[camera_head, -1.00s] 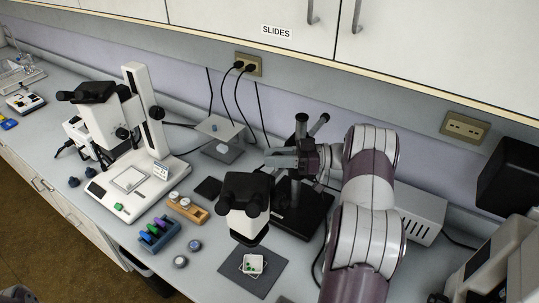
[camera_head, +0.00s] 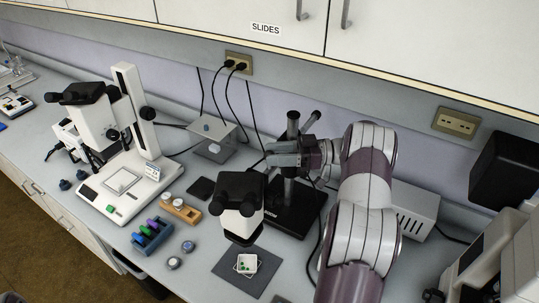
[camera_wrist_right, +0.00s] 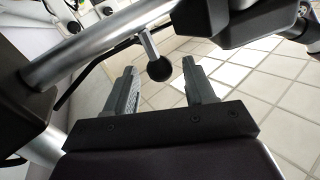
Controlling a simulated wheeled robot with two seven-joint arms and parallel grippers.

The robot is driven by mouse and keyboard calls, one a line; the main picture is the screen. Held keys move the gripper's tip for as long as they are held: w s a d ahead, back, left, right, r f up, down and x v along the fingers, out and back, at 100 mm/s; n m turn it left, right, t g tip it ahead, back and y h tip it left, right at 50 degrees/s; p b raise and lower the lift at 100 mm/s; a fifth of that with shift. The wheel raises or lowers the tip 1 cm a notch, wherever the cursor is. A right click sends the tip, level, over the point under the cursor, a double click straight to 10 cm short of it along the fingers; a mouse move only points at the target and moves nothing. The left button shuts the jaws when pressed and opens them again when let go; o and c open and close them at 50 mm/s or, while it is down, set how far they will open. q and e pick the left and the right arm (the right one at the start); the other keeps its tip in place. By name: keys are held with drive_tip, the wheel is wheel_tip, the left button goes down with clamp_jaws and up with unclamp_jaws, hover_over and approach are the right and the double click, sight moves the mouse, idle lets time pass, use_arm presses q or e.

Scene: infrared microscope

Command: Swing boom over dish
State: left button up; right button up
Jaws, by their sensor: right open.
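The boom microscope has a black and white head (camera_head: 238,200) on a stand with a dark post and black base (camera_head: 297,212). My right gripper (camera_head: 272,156) is at the post, behind the head. In the right wrist view its open fingers (camera_wrist_right: 160,84) point at a black ball knob (camera_wrist_right: 159,69) on a metal stem, which appears between or just beyond the tips. A silver tube (camera_wrist_right: 95,45) crosses there. My left gripper is not visible.
A white microscope (camera_head: 125,180) stands at left. Near it are a wooden holder (camera_head: 180,210), a blue rack (camera_head: 151,237) and a small raised platform (camera_head: 214,130). A grey vented box (camera_head: 416,210) sits right of my arm. Cables hang behind the stand.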

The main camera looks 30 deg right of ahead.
drive_tip(key=b+v, duration=0.2)
drive_tip(key=v, duration=0.9)
drive_tip(key=shift+b, duration=0.3)
